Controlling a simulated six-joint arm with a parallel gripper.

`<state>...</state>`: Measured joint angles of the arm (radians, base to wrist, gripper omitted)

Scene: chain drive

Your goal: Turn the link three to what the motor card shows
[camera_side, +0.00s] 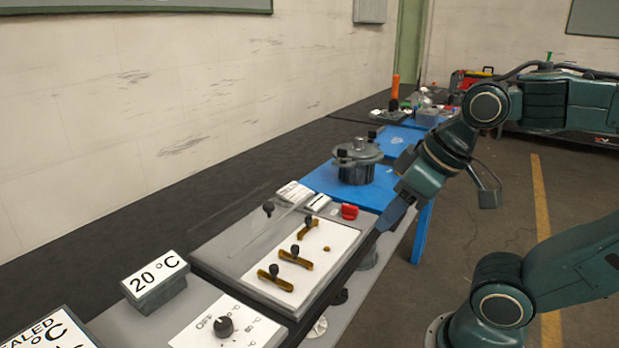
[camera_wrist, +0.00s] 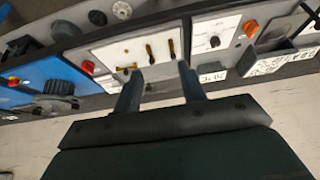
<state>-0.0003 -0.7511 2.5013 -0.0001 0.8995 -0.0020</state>
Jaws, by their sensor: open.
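In the side view, a white panel (camera_side: 262,277) carries three brass links with black knobs: a near one (camera_side: 275,278), a middle one (camera_side: 295,257) and a far one (camera_side: 308,229). The far link lies at a different angle from the other two. In the wrist view, the left link (camera_wrist: 127,68) lies crosswise, while the middle (camera_wrist: 150,53) and right (camera_wrist: 171,48) ones stand upright. No legible number shows which is link three. White cards (camera_side: 294,191) stand behind the panel, too small to read; I cannot tell which is the motor card. My gripper (camera_wrist: 158,76) is open and empty, apart from the links.
A red knob (camera_side: 349,212) sits beyond the panel, and a black lever (camera_side: 268,209) rises behind it. A dial plate (camera_side: 225,326) and a 20 °C block (camera_side: 155,279) are at the near end. A pot (camera_side: 358,166) stands on the blue table (camera_side: 322,180).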

